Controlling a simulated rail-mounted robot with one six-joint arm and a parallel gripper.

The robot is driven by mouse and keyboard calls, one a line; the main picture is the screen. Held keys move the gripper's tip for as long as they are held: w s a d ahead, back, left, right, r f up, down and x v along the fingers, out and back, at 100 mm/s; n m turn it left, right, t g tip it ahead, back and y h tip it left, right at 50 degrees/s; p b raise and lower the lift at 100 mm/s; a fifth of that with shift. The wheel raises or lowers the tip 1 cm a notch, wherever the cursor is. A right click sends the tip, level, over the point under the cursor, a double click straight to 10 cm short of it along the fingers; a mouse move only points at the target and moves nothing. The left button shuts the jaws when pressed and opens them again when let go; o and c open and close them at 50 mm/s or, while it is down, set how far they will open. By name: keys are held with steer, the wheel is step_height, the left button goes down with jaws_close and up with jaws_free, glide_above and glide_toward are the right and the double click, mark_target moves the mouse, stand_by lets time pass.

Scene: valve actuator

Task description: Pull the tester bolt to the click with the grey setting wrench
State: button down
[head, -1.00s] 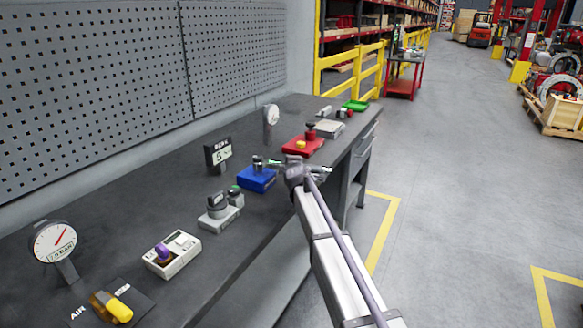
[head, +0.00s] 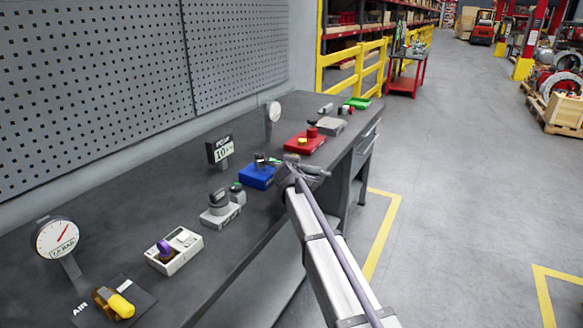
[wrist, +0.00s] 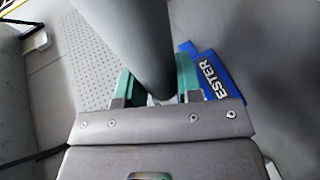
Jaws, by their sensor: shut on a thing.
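The blue tester (head: 257,177) sits on the dark bench, with a dark upright part on top. Its "ESTER" lettering shows on the blue block in the wrist view (wrist: 215,78). My gripper (head: 283,165) is beside the tester, on its right, at the bench's front edge. In the wrist view its teal fingers (wrist: 155,88) are shut on a thick grey shaft (wrist: 148,40), which appears to be the setting wrench. The shaft hides much of the tester side in that view. The tester bolt and the wrench's contact with it cannot be made out.
A display sign (head: 223,152) behind the tester reads about 10. A red block (head: 304,143) stands beyond the tester; a grey block (head: 221,214) and a purple-knobbed box (head: 174,250) are nearer. A yellow-handled valve (head: 114,303) and gauge (head: 56,240) are at front left. The aisle is clear.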

steer(key=shift+s+a+m+h, duration=0.25)
steer(key=shift+s+m+h, duration=0.2)
steer(key=shift+h, duration=0.1)
steer(key=shift+s+a+m+h, duration=0.2)
steer(key=shift+s+m+h, duration=0.25)
steer(key=shift+h, duration=0.1)
steer(key=shift+s+a+m+g+h, duration=0.4)
steer(key=shift+s+a+m+h, duration=0.3)
steer(key=shift+s+m+h, duration=0.35)
steer(key=shift+w, duration=0.15)
steer(key=shift+a+h, duration=0.15)
steer(key=shift+h, duration=0.1)
